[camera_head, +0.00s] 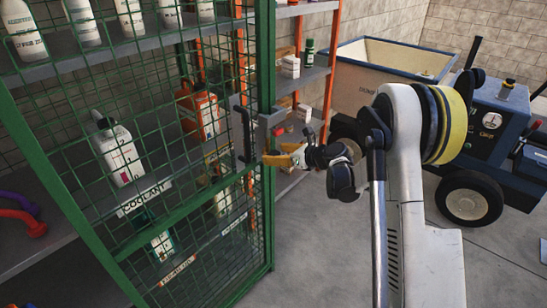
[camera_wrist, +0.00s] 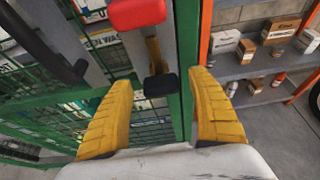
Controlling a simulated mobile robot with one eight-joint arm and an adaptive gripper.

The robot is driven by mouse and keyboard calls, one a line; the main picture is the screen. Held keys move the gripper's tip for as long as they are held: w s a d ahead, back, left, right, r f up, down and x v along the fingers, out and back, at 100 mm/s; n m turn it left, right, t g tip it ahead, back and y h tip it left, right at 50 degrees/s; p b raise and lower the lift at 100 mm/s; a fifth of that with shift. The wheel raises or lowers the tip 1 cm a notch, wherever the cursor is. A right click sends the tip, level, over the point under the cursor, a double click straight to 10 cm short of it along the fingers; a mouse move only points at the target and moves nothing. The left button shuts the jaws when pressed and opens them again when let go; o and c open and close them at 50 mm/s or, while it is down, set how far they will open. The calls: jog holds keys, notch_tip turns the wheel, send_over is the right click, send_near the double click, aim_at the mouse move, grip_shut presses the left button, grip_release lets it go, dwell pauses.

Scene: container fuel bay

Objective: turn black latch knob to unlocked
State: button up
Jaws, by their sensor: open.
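A small black latch knob (camera_wrist: 160,84) sits at the end of a brass-coloured stem (camera_wrist: 154,52) in the wrist view, with a red block (camera_wrist: 137,14) just above it. My gripper (camera_wrist: 162,78) is open, with one yellow finger on each side of the knob. Gaps show between the fingers and the knob, so I see no contact. In the head view my gripper (camera_head: 279,158) is at the edge of the green mesh door, just below the grey latch housing (camera_head: 268,129). The knob cannot be made out there.
A black pull handle (camera_wrist: 42,42) stands left of the latch. The green mesh door (camera_head: 190,222) fronts shelves with bottles. An open shelf (camera_wrist: 265,65) with boxes is on the right. A blue wheeled machine (camera_head: 490,120) stands beyond my arm. Concrete floor is clear at lower right.

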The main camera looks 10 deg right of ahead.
jog(key=shift+w+a+f, duration=0.2)
jog(key=shift+w+a, duration=0.15)
jog(key=shift+w, duration=0.05)
jog(key=c, duration=1.2)
jog(key=shift+o, duration=0.2)
jog(key=n+b, duration=0.1)
jog(key=n+t+h, duration=0.1)
jog(key=n, duration=0.1)
jog(key=shift+s+a+f+h+b, duration=0.1)
jog(key=shift+s+a+h+b, duration=0.05)
jog(key=shift+h+b, duration=0.2)
jog(key=n+t+h+b, duration=0.1)
jog(key=n+t+b, duration=0.1)
jog(key=n, duration=0.1)
jog(key=shift+a+f, duration=0.1)
jog(key=n+t+h+b, duration=0.1)
jog(key=n+t, duration=0.1)
jog(key=n, duration=0.1)
jog(key=shift+s+n, duration=0.1)
jog(key=shift+n, duration=0.2)
jog(key=shift+f+n+t, duration=0.2)
jog(key=shift+n+t, duration=0.7)
jog(key=shift+n, duration=1)
